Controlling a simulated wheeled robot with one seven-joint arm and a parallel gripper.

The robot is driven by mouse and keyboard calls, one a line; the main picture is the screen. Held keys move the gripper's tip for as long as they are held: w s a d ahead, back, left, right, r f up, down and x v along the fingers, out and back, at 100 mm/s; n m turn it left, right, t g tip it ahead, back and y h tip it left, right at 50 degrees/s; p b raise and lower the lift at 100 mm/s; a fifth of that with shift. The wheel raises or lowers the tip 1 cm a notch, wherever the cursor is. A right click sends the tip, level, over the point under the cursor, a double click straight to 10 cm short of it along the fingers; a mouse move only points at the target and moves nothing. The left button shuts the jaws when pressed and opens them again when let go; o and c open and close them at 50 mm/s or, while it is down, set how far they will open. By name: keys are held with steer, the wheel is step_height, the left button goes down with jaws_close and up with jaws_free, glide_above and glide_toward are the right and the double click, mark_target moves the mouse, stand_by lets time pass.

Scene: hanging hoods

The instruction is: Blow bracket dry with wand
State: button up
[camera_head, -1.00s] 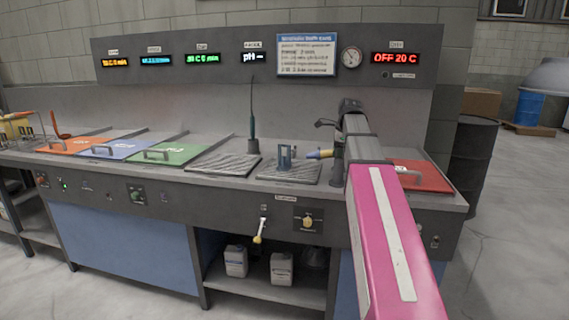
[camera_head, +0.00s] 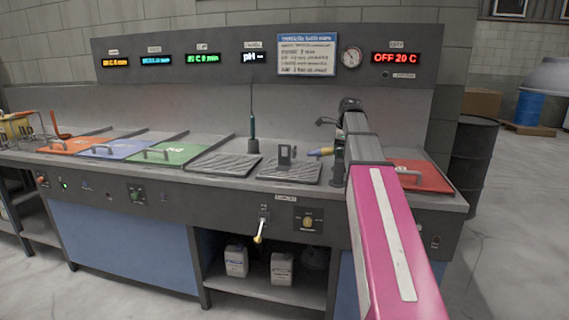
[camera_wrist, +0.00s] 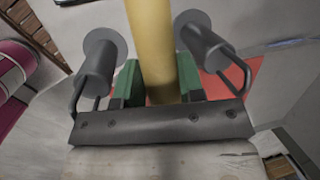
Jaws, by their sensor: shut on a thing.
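The bracket (camera_head: 286,155) is a small, dark grey upright piece standing on the right-hand ribbed drain mat (camera_head: 290,172). The wand (camera_head: 321,152) has a yellow body and a blue tip; it points left at the bracket, a short gap away. In the wrist view the wand's yellow body (camera_wrist: 150,45) runs between the green finger pads. My gripper (camera_wrist: 158,85) is shut on it. In the head view my arm hides most of the gripper.
Orange, blue and green lids (camera_head: 172,150) with handles cover the left of the bench. A red lid (camera_head: 420,175) lies at the right. A thin upright rod (camera_head: 252,125) stands behind the mats. The left ribbed mat (camera_head: 223,164) is empty.

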steer(key=shift+r, duration=0.1)
steer(key=shift+r, duration=3.45)
